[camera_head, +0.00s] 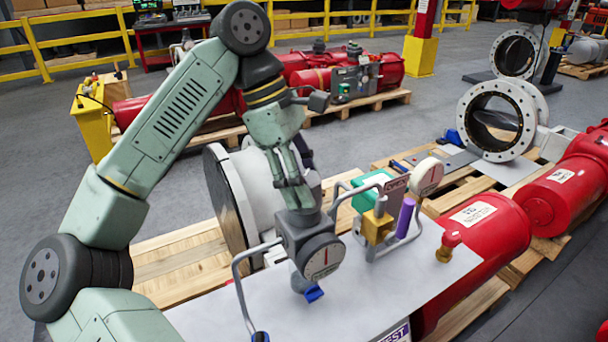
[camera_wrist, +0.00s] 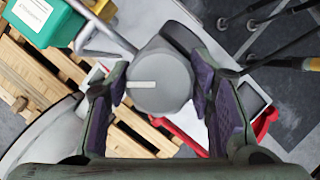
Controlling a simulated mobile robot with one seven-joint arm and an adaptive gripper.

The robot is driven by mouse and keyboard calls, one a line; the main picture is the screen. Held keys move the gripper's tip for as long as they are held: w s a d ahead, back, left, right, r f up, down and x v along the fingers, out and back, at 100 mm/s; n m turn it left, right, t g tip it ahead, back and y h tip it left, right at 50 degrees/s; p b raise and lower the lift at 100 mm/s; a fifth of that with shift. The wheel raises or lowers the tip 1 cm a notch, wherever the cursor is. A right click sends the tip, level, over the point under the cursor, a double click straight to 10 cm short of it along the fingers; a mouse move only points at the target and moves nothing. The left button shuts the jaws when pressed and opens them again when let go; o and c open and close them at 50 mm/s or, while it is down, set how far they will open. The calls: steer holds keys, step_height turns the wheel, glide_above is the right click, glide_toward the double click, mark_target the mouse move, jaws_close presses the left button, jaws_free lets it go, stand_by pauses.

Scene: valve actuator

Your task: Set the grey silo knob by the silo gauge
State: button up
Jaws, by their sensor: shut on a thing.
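My gripper (camera_head: 294,192) points down over a grey housing (camera_head: 300,240) on the light grey plate. In the wrist view, its two dark pads (camera_wrist: 160,88) are on either side of a round grey knob (camera_wrist: 162,68) and shut on it. A white line on the knob's face lies about level across the left half. In the head view the fingers hide most of the knob. A round gauge (camera_head: 322,258) faces the camera on the front of the housing, with a dark, nearly upright needle; its scale is too small to read. A second round gauge (camera_head: 427,177) stands further right.
A green box (camera_head: 372,190), a yellow block (camera_head: 377,226), a purple cylinder (camera_head: 405,217) and a red-topped brass fitting (camera_head: 447,245) stand to the right on the plate (camera_head: 390,277). Bent metal handles rise close beside the housing. A large flanged pipe stands behind my gripper.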

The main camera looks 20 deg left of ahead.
stand_by(0.3)
steer(key=o, duration=1.1)
steer(key=shift+o, duration=0.2)
steer(key=shift+r, duration=0.1)
steer(key=v, duration=0.7)
steer(key=shift+a+r, duration=0.1)
steer(key=shift+r, duration=0.1)
